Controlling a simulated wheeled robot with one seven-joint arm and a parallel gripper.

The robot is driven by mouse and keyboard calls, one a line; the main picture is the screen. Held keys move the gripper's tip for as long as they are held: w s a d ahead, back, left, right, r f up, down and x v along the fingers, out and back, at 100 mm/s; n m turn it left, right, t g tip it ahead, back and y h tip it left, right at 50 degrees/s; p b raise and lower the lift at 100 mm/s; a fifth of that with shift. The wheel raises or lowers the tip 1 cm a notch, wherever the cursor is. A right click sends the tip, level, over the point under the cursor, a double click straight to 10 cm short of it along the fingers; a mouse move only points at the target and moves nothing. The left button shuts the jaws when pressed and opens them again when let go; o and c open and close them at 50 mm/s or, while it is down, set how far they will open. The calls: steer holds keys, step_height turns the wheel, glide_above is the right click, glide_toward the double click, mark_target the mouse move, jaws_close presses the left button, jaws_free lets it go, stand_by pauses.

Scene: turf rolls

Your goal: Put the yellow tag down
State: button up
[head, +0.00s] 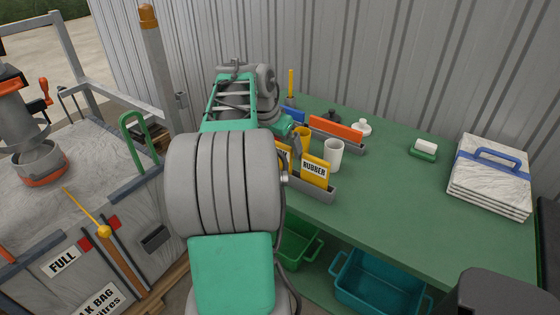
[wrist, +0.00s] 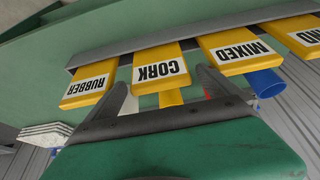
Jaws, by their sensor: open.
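In the wrist view, yellow tags stand in a row along a grey rack (wrist: 195,42). They are the RUBBER tag (wrist: 88,85), the CORK tag (wrist: 160,69), the MIXED tag (wrist: 238,53) and one cut off at the edge whose label ends in ND (wrist: 303,36). My gripper (wrist: 164,80) is open, with its fingers on either side of the CORK tag. Contact with the tag cannot be made out. In the head view, the RUBBER tag (head: 314,170) stands in the rack (head: 316,193), and my arm hides the fingertips and most other tags.
A white cup (head: 334,155) and a yellow cup (head: 302,136) stand behind the rack on the green bench (head: 405,200). An orange block (head: 335,128) sits in a second rack. Folded white sacks (head: 490,175) lie at right. The bench middle is clear.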

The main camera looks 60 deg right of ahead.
steer(key=shift+d+f, duration=0.1)
steer(key=shift+f, duration=0.15)
steer(key=shift+r, duration=0.15)
steer(key=c, duration=2.1)
